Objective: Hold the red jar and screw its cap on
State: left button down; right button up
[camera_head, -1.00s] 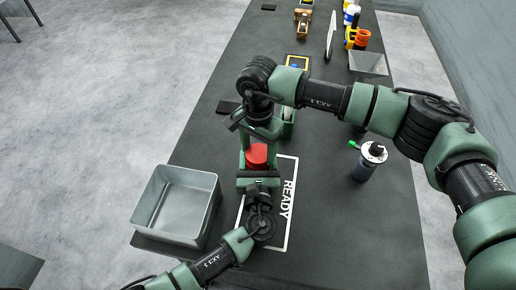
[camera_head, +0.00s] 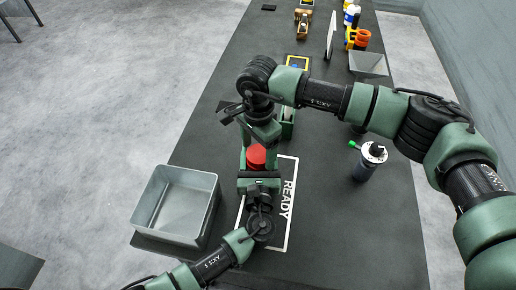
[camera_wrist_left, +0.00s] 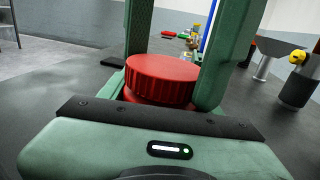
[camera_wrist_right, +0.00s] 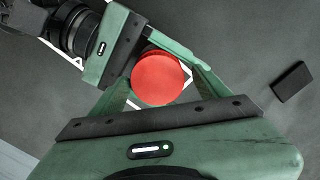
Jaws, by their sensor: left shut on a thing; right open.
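The red jar (camera_wrist_left: 130,96) stands between the fingers of my left gripper (camera_head: 258,164), which is shut on it from the near side. Its ribbed red cap (camera_wrist_left: 162,78) sits on top, looking level; how tightly it is seated I cannot tell. The cap also shows in the head view (camera_head: 256,157) and from above in the right wrist view (camera_wrist_right: 158,78). My right gripper (camera_head: 260,142) is open over the jar, its fingers reaching down either side of the cap. The jar's lower body is mostly hidden by the left gripper.
A white-outlined mat marked READY (camera_head: 287,205) lies under the jar area. A grey open bin (camera_head: 160,235) stands left, and a dark bottle with a green nozzle (camera_head: 366,165) right. A small black block (camera_wrist_right: 292,82) lies nearby. Other items stand at the far end.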

pick_arm(q)
jog(key=shift+a, duration=0.1)
pick_arm(e)
jog(key=shift+r, duration=2.25)
jog(key=shift+c, duration=0.4)
notch_tip(320, 180, up, 3)
jog(key=shift+f+n, duration=0.2)
jog(key=shift+n, duration=0.9)
jog(key=shift+r+n, duration=0.45)
jog(key=shift+n, duration=0.05)
